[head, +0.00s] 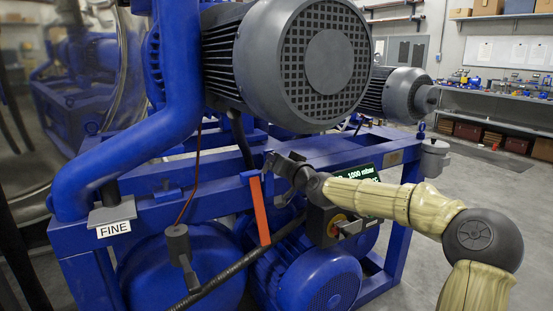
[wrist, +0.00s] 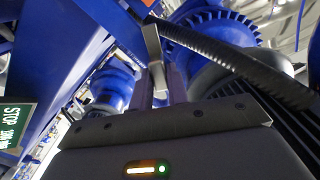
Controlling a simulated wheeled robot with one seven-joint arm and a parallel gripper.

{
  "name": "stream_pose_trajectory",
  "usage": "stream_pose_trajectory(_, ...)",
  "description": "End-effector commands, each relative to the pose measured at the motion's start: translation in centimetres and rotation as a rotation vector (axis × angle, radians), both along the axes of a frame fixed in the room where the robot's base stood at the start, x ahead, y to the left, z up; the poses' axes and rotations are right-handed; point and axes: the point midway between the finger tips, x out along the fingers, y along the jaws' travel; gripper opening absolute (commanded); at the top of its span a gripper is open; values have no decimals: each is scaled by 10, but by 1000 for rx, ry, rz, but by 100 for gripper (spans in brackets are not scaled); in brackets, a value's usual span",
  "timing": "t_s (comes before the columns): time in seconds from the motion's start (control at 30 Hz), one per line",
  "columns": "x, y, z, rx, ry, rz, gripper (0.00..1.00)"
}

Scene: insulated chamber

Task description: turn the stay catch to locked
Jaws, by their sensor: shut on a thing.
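My gripper (head: 284,167) is at the blue frame's upper beam, just right of the top of an orange strip (head: 260,210). In the wrist view my gripper (wrist: 158,88) is shut on a narrow grey metal bar (wrist: 152,42), which stands up between the fingers. This bar looks like the handle of the stay catch, but no label on it shows. In the head view the gripper covers most of it, so its locked or unlocked position cannot be read.
A big grey motor (head: 325,60) overhangs the beam above my gripper. A black hose (head: 235,268) runs below. Open floor lies at right.

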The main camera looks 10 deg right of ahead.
Motion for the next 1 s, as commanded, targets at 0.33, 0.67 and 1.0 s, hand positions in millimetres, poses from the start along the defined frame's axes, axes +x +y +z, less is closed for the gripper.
stream_pose_trajectory(0.33, 0, -2, -1, 316, 104, 0, 0)
stream_pose_trajectory(0.67, 1, -3, -2, 615, 201, -1, 0)
stream_pose_trajectory(1.0, 1, -3, -3, 882, 286, -2, 0)
